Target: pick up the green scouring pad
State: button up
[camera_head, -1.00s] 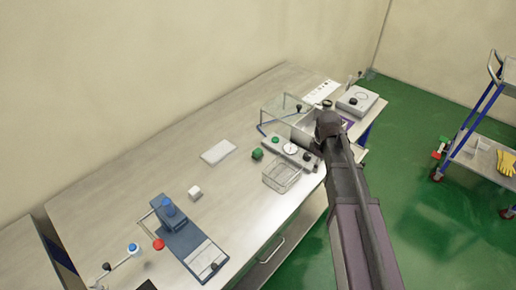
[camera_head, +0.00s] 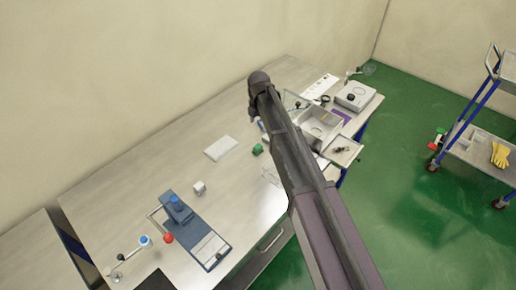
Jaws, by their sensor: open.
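A small green piece (camera_head: 257,149) lies on the metal bench, just left of my arm. It may be the green scouring pad, but it is too small to tell. My dark arm crosses from the bottom right up over the bench and ends in view at a rounded joint (camera_head: 260,79). No gripper fingers show, so I cannot see where they are relative to the green piece.
A white slab (camera_head: 220,148), a white block (camera_head: 199,188) and a blue press-like device (camera_head: 178,208) stand on the bench (camera_head: 120,190). An open grey box (camera_head: 320,125) is right of my arm. A cart (camera_head: 478,155) with yellow gloves (camera_head: 499,154) stands at right.

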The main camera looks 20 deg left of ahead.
aim_at(258, 146)
jog(key=shift+f, duration=0.15)
notch_tip(258, 146, down, 8)
jog(key=b, duration=0.8)
jog(key=shift+f+b, duration=0.2)
jog(key=shift+b, duration=0.15)
dwell(0.4)
jog(key=f+b, duration=0.3)
jog(key=shift+w+a+f, duration=0.1)
jog(key=shift+a+f, duration=0.15)
jog(key=shift+f, duration=0.05)
jog(key=shift+f+b, duration=0.8)
jog(key=shift+b, duration=0.3)
grip_shut()
